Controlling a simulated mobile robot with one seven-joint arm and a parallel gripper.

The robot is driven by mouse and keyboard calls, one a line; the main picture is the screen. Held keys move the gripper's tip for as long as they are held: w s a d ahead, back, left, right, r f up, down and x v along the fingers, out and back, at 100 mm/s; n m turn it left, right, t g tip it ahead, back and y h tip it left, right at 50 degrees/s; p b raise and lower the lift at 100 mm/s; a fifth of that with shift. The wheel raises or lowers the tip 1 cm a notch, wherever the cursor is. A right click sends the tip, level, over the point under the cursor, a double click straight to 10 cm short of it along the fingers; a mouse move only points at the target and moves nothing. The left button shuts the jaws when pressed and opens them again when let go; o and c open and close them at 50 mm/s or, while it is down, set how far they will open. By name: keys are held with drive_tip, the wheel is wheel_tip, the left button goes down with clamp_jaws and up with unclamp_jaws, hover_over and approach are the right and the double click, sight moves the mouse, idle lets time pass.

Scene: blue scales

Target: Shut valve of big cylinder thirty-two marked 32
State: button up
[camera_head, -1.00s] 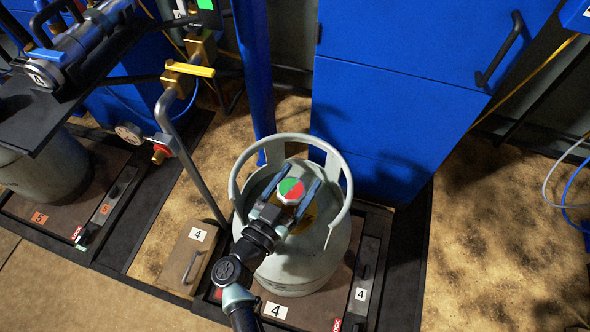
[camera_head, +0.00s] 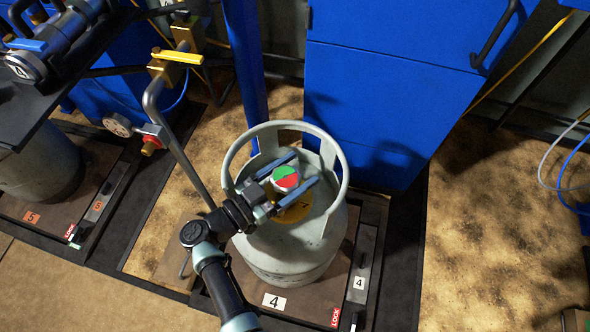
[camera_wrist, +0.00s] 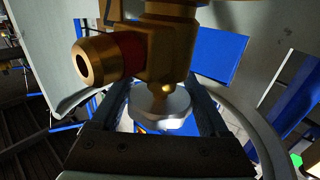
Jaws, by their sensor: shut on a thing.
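A grey-green gas cylinder (camera_head: 290,262) with a round collar (camera_head: 342,172) stands upright on a brown plate marked 4 (camera_head: 274,301). No 32 shows on it. Its valve knob (camera_head: 286,178), with a green and red top, sits inside the collar. My gripper (camera_head: 305,168) reaches over the collar from the lower left and is shut on the knob, one finger on either side. In the wrist view, the knob's pale rim (camera_wrist: 160,110) lies between the fingers, under the brass valve body (camera_wrist: 168,40) with its side outlet (camera_wrist: 95,62).
A blue cabinet (camera_head: 385,95) and blue post (camera_head: 243,70) stand behind the cylinder. A bent grey pipe with a yellow-handled valve (camera_head: 178,68) rises at the left. Open floor lies at the right.

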sight(295, 170)
drive_tip(key=o, duration=1.2)
drive_tip(key=shift+o, duration=0.2)
drive_tip(key=shift+r+p, duration=2.9)
drive_tip(key=shift+r, duration=2.1)
